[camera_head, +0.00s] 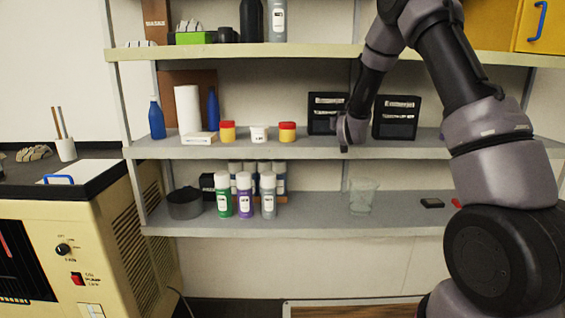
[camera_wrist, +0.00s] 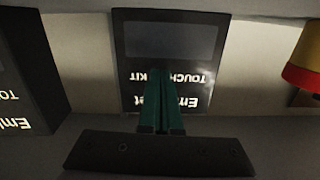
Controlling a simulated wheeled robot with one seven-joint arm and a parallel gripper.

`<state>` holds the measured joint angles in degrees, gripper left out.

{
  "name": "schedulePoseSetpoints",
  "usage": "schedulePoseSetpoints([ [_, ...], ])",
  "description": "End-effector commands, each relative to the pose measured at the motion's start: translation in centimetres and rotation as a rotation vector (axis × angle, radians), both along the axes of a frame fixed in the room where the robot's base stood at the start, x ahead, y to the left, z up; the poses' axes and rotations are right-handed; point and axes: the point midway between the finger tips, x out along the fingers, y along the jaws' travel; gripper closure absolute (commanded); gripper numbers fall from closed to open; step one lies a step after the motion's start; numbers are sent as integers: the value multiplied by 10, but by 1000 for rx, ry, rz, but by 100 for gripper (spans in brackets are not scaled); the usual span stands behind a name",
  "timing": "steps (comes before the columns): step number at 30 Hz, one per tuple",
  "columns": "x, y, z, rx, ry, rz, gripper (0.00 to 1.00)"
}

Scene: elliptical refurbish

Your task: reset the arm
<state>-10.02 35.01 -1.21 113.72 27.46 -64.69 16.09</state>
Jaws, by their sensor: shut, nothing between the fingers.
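My arm comes down from the upper right in the head view and ends at the middle shelf. My gripper (camera_head: 344,148) is in front of the left of two black boxes with white lettering (camera_head: 322,112). In the wrist view my gripper (camera_wrist: 161,72) shows two green fingers held together, with nothing between them. Behind the fingers is the black touch-up kit box (camera_wrist: 172,42), seen upside down. Whether the fingertips touch the box I cannot tell. The second black box (camera_head: 396,117) stands to the right, and it also shows at the left of the wrist view (camera_wrist: 22,85).
Red-and-yellow jars (camera_head: 287,132), a white tub (camera_head: 259,133) and bottles stand left on the middle shelf (camera_head: 365,148). The lower shelf holds spray cans (camera_head: 245,197), a dark pot (camera_head: 185,203) and a clear beaker (camera_head: 363,196). A beige machine (camera_head: 95,245) stands at left.

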Motion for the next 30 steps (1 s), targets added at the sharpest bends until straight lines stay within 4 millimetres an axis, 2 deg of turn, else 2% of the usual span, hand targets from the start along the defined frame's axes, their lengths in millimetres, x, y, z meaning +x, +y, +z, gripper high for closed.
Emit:
schedulePoseSetpoints([
  [7,-29,-17,47,68,95,-20,100],
  [11,-62,-28,80,121,180,-28,100],
  [17,-143,-43,124,202,351,-35,100],
  [21,-211,-50,142,250,471,-36,100],
  [26,-297,-54,151,299,609,-36,100],
  [30,-374,-54,148,338,726,-38,100],
])
